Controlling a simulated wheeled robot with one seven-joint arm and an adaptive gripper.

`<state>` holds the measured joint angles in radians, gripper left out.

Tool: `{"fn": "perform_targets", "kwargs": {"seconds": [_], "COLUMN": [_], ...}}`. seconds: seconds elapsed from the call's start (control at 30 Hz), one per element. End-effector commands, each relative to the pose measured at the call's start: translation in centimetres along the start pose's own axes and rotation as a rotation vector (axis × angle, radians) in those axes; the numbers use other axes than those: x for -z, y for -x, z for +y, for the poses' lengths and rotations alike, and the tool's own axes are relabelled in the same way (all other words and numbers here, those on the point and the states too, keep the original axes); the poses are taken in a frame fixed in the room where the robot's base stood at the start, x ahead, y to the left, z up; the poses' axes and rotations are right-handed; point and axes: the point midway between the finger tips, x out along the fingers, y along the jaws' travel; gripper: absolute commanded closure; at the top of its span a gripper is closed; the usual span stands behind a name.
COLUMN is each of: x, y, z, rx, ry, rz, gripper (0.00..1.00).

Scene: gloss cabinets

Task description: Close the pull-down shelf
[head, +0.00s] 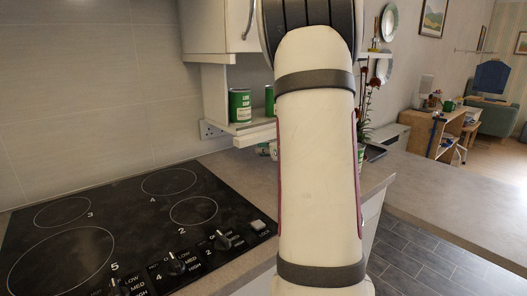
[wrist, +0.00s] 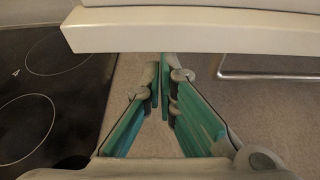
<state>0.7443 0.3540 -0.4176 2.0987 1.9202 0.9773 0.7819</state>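The pull-down shelf (head: 250,126) hangs lowered beneath a white wall cabinet, with a green can (head: 240,105) standing on it. Part of a second green can (head: 269,100) shows beside my arm. My arm hides the right part of the shelf in the head view. In the wrist view, a pale shelf edge (wrist: 190,31) runs across the top. My gripper (wrist: 161,70) has its green-padded fingers drawn together at the tips, with nothing seen between them. The tips appear just below that edge in the picture; I cannot tell whether they touch it.
A black hob (head: 130,225) with knobs is set in the worktop at left; it also shows at the wrist view's left. A wall socket (head: 211,130) is left of the shelf. A plant with red flowers (head: 367,90) is right of my arm. The right counter (head: 460,205) is clear.

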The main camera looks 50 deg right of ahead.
Motion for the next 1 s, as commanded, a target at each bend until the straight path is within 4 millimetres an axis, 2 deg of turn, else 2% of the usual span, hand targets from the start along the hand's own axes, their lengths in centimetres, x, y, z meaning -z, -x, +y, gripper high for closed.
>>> {"fn": "perform_targets", "kwargs": {"seconds": [0.03,0.27,0.6,0.8,1.0], "x": [-1.6,-6.8,-15.6,-19.5,-22.0], "y": [0.5,2.5,5.8,7.2,8.0], "z": [-0.1,-0.1,0.0,0.0,0.0], "rx": [0.000,0.000,0.000,0.000,0.000], "ry": [0.006,0.009,0.009,0.007,0.007], "rz": [-0.016,-0.024,-0.026,-0.025,-0.024], "gripper": [1.00,1.00,1.00,1.00,1.00]}}
